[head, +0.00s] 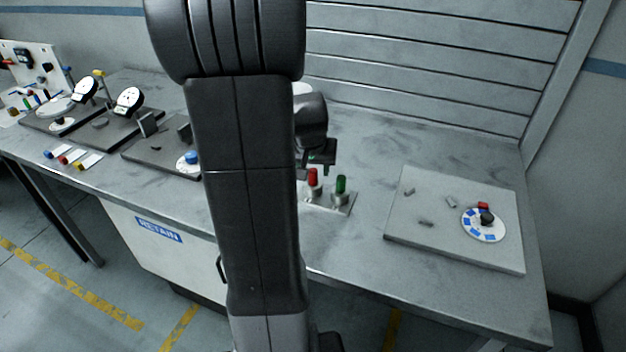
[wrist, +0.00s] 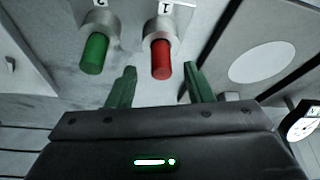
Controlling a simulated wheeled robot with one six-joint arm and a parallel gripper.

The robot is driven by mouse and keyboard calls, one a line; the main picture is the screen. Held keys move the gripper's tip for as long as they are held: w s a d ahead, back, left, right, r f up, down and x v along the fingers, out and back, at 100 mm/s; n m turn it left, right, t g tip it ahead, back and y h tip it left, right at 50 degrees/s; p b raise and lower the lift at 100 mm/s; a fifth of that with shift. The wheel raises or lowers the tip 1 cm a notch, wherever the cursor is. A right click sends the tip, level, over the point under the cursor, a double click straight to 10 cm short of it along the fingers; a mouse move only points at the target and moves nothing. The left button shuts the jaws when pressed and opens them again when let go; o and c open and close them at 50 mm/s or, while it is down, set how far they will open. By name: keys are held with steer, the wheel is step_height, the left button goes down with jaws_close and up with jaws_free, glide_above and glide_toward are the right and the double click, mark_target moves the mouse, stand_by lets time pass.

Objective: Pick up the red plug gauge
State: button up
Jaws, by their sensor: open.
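The red plug gauge (head: 312,177) stands upright in a metal socket on a small plate on the bench, beside a green one (head: 341,184). In the wrist view the red plug gauge (wrist: 162,60) sits in its socket, marked 1, and lies between the lines of my two fingers. The green one (wrist: 94,54), marked 2, is left of it there. My gripper (wrist: 160,88) is open and empty, with its green fingers pointing toward the gauges. In the head view my arm hides part of the plate, and my gripper (head: 322,158) shows just above and behind the red gauge.
A grey board (head: 455,220) with a blue-and-white dial and small metal parts lies to the right. Dial gauges on dark plates (head: 95,125) and coloured pieces stand at the left. A slatted wall (head: 430,65) closes off the back. Bare bench lies between the plate and the board.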

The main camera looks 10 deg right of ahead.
mark_target(313, 171)
steer(key=shift+x, duration=1.65)
steer(key=shift+r, duration=0.1)
jaws_close()
steer(key=shift+r, duration=0.1)
